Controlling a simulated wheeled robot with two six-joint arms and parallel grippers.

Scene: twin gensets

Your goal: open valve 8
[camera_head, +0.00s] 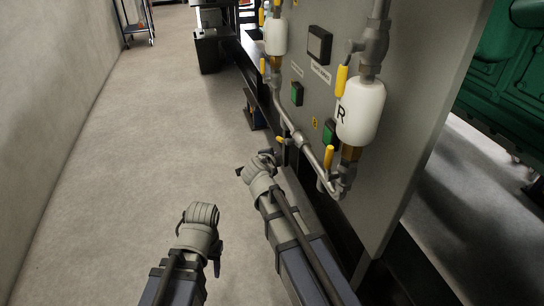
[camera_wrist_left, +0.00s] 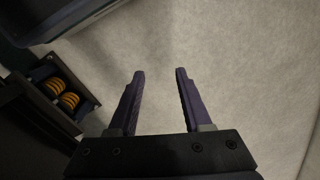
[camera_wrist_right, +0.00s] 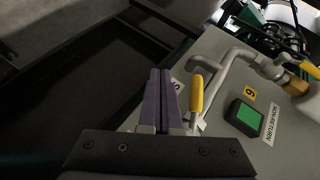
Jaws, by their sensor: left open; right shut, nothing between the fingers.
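Several valves with yellow handles sit on the pipework of a grey panel (camera_head: 400,120). In the head view one yellow handle (camera_head: 328,158) hangs by the lower pipe corner, and another (camera_head: 341,78) is beside a white bottle marked R. A smaller yellow handle (camera_head: 281,140) is near my right wrist. No number 8 is readable, so I cannot tell which is valve 8. In the right wrist view my right gripper (camera_wrist_right: 160,72) is shut and empty, just left of a yellow handle (camera_wrist_right: 197,100). My left gripper (camera_wrist_left: 160,73) is open and empty above the floor.
A label 6 (camera_wrist_right: 250,93) and a green-faced device (camera_wrist_right: 246,115) are on the panel. A dark box with orange coils (camera_wrist_left: 65,92) stands left in the left wrist view. Bare floor (camera_head: 150,130) lies between the panel and the left wall (camera_head: 50,90).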

